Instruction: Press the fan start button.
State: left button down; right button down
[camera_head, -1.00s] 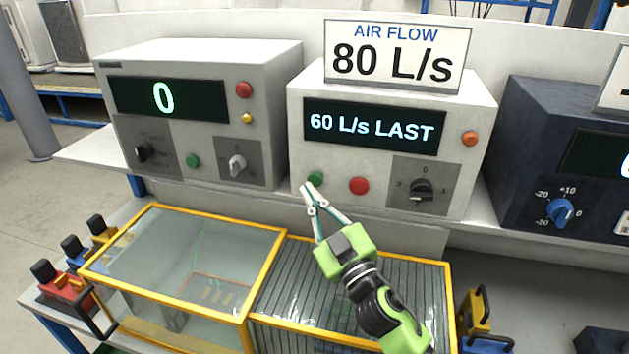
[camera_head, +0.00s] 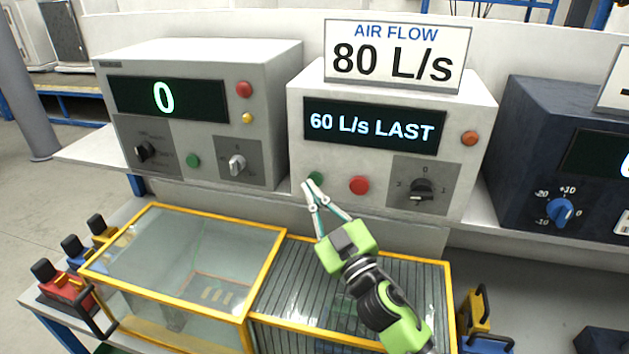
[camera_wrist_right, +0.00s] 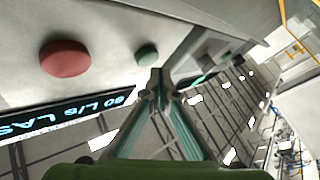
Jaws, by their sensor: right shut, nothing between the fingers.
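The fan box (camera_head: 325,160) under the "AIR FLOW 80 L/s" sign (camera_head: 398,55) has a display (camera_head: 375,125) reading "60 L/s LAST". Its green button (camera_head: 316,178) sits low on the left of the front panel, with a red button (camera_head: 359,185) to its right. In the right wrist view the green button (camera_wrist_right: 147,54) and red button (camera_wrist_right: 66,58) both show. My right gripper (camera_head: 307,184) is shut and empty. Its tips are just in front of and beside the green button; I cannot tell whether they touch it. My left gripper is not in view.
A grey box (camera_head: 215,75) with display "0" stands to the left, with its own green button (camera_head: 193,160). A dark blue box (camera_head: 520,140) stands to the right. A yellow-framed glass case (camera_head: 265,265) lies below the shelf.

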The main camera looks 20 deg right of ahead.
jog(key=shift+w+d, duration=0.1)
dwell(0.6)
jog(key=shift+w+d, duration=0.15)
jog(key=shift+w, duration=0.15)
jog(key=shift+w+d, duration=0.25)
jog(key=shift+w, duration=0.05)
dwell(0.6)
dwell(0.4)
jog(key=shift+s+a, duration=0.45)
jog(key=shift+s, duration=0.25)
jog(key=s+a, duration=0.1)
jog(key=s, duration=0.1)
jog(key=s+a, duration=0.1)
jog(key=s, duration=0.1)
jog(key=shift+a, duration=0.4)
